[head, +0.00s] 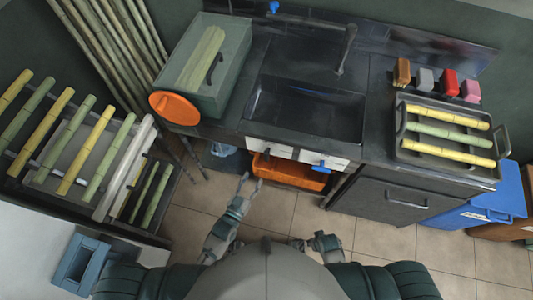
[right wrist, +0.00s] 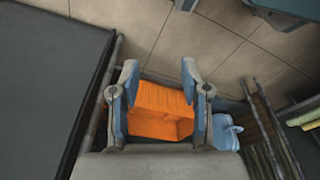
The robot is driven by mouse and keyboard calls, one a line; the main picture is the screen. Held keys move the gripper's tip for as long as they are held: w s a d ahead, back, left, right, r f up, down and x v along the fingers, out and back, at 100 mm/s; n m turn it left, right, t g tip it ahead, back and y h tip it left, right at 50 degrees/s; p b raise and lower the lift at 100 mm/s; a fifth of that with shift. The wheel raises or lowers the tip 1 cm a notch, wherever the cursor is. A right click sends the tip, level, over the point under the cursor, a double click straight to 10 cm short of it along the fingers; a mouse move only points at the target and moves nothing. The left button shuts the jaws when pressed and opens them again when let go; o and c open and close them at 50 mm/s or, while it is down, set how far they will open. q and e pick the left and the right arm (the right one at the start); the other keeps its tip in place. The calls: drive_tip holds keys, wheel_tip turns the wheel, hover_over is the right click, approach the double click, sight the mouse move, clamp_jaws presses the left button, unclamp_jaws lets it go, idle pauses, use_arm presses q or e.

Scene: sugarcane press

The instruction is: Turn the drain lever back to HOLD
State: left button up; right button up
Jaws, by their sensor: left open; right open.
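A small blue lever (head: 321,167) sits on the front of the sink counter, at a white label plate (head: 337,162); the plate's lettering is too small to read. A second white plate (head: 270,148) is to its left. My left gripper (head: 250,180) is open and empty, in front of the counter, left of the blue lever and apart from it. My right gripper (head: 311,242) is lower in the head view, nearer my body and clear of the counter. The right wrist view shows its two fingers (right wrist: 159,80) spread apart with nothing between them.
An orange crate (head: 290,174) is under the sink (head: 305,108); an orange box (right wrist: 160,107) shows beyond my right fingers. A tray of cane (head: 408,150) is on the counter's right. A cane rack (head: 40,165) stands left. Tiled floor (head: 280,208) is free before the sink.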

sight(265, 156)
use_arm(q)
drive_tip(key=b+x, duration=0.1)
drive_tip(key=x, duration=1.1)
drive_tip(key=shift+d, duration=0.1)
drive_tip(key=shift+w+d, duration=0.15)
drive_tip(key=shift+w, duration=0.15)
use_arm(e)
drive_tip(key=r, duration=0.2)
drive_tip(key=w+r, duration=0.1)
drive_tip(key=r, duration=0.1)
